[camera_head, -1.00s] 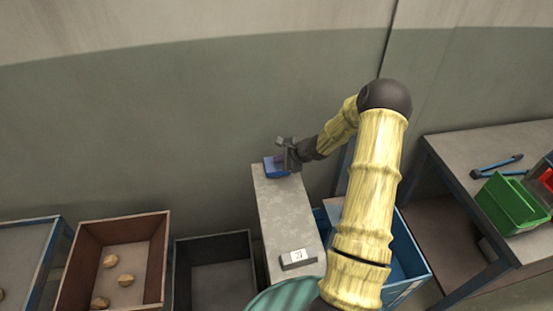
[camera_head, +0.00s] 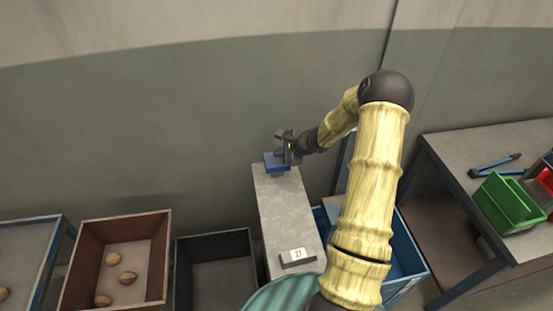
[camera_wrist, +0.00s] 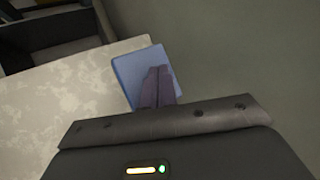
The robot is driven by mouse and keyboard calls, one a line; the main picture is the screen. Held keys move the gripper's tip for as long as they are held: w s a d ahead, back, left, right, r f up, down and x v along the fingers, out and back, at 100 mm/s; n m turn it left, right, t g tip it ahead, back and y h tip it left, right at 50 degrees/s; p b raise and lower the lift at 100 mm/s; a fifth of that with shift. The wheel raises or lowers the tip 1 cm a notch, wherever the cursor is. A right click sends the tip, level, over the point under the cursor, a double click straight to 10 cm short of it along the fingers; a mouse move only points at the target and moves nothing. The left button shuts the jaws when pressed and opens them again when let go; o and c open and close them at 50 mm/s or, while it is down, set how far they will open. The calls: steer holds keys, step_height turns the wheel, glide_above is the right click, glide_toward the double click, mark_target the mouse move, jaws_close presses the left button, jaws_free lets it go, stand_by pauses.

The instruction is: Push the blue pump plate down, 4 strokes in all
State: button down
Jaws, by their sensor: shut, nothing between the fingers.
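The blue pump plate (camera_head: 271,164) sits at the far end of a narrow grey stone-like bench (camera_head: 285,205). A short stem shows beneath it, so it stands a little above the bench top. My gripper (camera_head: 281,155) is shut and empty, pointing down over the plate. In the wrist view, the closed fingers (camera_wrist: 158,78) overlap the blue plate (camera_wrist: 134,68). I cannot tell whether the fingertips touch it. A small block with a white label reading 27 (camera_head: 298,256) sits at the bench's near end.
A brown bin (camera_head: 82,262) with several tan lumps and an empty dark bin (camera_head: 205,243) stand left. A blue bin (camera_head: 412,262) is right of the bench. A table (camera_head: 458,153) at right holds a green bin (camera_head: 505,203) and a blue-and-black tool (camera_head: 494,164). The wall is close behind.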

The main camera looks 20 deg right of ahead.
mark_target(279, 161)
steer(key=shift+r+p, duration=1.6)
steer(key=shift+r, duration=0.95)
steer(key=shift+a, duration=0.15)
stand_by(0.6)
